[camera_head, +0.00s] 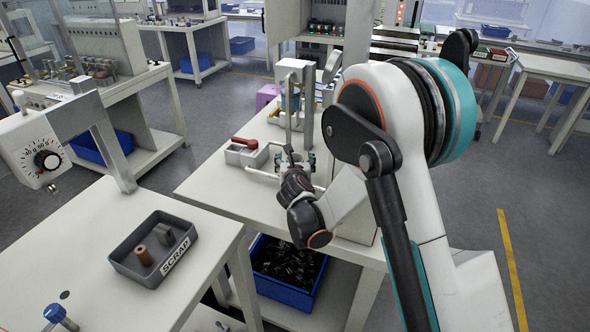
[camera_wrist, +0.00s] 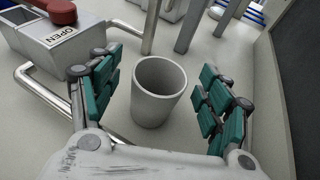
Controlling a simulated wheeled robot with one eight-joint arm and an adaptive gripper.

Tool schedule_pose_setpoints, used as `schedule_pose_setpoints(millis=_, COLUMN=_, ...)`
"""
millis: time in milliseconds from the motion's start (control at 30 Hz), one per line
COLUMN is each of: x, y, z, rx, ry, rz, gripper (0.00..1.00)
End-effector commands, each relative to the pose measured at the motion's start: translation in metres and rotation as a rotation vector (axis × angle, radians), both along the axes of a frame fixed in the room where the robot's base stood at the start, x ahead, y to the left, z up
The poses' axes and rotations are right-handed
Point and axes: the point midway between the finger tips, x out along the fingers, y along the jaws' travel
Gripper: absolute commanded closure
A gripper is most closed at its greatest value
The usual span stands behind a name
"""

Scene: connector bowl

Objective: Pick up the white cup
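The white cup (camera_wrist: 157,102) stands upright on the table in the wrist view, its open mouth facing up, and it looks empty. My gripper (camera_wrist: 160,95) is open, with one teal-padded finger on each side of the cup. Gaps show between the cup and both fingers. In the head view my gripper (camera_head: 300,165) is small and over the middle table (camera_head: 215,185); I cannot make out the cup there, as my gripper and arm cover that spot.
A grey block with a red handle (camera_wrist: 58,10) marked OPEN sits left of the cup. Metal tubes (camera_wrist: 45,90) and posts (camera_wrist: 190,25) stand close around it. A dark panel (camera_wrist: 298,70) rises at right. A SCRAP tray (camera_head: 155,245) is on the near left table.

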Motion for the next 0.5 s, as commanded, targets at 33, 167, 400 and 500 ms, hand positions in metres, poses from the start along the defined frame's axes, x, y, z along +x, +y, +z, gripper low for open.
schedule_pose_setpoints(millis=33, x=-0.0001, y=0.0, z=0.0, rx=0.0, ry=0.0, rz=0.0, gripper=0.44)
schedule_pose_setpoints(millis=167, x=-0.0002, y=0.0, z=0.0, rx=0.0, ry=0.0, rz=0.0, gripper=0.72)
schedule_pose_setpoints(millis=400, x=-0.0002, y=0.0, z=-0.0001, rx=0.0, ry=0.0, rz=0.0, gripper=0.73)
schedule_pose_setpoints(millis=500, x=-0.0002, y=-0.0001, z=0.0004, rx=0.0, ry=0.0, rz=0.0, gripper=0.73)
